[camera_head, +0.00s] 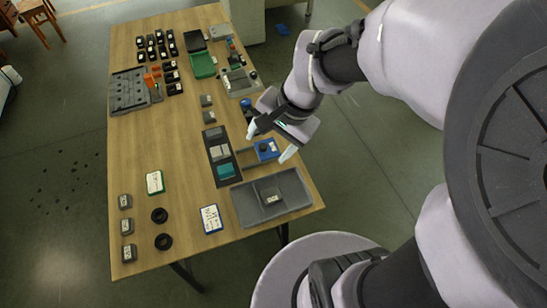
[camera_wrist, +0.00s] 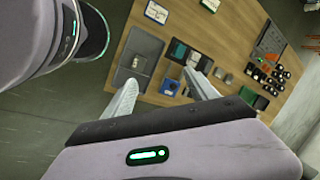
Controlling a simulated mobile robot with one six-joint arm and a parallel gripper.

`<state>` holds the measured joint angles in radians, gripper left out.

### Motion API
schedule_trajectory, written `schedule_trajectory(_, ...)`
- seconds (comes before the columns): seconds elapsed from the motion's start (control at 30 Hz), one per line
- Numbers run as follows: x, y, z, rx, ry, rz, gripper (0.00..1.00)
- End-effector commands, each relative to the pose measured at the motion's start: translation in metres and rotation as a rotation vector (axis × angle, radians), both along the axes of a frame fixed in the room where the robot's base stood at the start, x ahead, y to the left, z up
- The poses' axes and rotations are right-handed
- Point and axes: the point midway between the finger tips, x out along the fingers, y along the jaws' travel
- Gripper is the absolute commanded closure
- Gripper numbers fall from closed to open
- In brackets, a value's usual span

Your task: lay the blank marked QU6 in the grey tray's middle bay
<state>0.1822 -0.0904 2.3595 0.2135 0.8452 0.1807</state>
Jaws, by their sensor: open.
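The grey tray (camera_head: 240,211) lies at the near right end of the table. A grey blank with a white label (camera_head: 270,196) sits in it near the middle; the label is too small to read. The tray (camera_wrist: 153,46) and that blank (camera_wrist: 135,62) also show in the wrist view. Three grey labelled blanks (camera_head: 127,226) stand in a column at the near left, and two more (camera_head: 207,108) lie mid-table. I cannot tell which is marked QU6. My gripper (camera_head: 270,142) is open and empty, above the table's right side beyond the tray. Its fingers (camera_wrist: 160,84) are apart.
A black tray (camera_head: 231,180) holding grey and teal blocks and a blue block (camera_head: 266,148) lie near my gripper. Two black rings (camera_head: 161,228) and two label cards (camera_head: 155,182) lie near the front. Several black parts crowd the far end. The left middle is clear.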

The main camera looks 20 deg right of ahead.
Motion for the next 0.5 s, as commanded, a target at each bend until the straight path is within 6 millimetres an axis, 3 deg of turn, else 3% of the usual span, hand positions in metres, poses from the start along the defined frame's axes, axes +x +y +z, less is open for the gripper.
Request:
schedule_trajectory(0.03, -0.019, 0.011, 0.03, -0.05, -0.091, 0.1, 0.33)
schedule_trajectory(0.1, -0.047, 0.021, 0.058, -0.121, -0.195, 0.227, 0.33)
schedule_trajectory(0.2, -0.078, 0.028, 0.078, -0.201, -0.303, 0.353, 0.33)
schedule_trajectory(0.33, -0.096, 0.03, 0.087, -0.25, -0.367, 0.422, 0.33)
schedule_trajectory(0.5, -0.098, 0.03, 0.088, -0.256, -0.372, 0.43, 0.33)
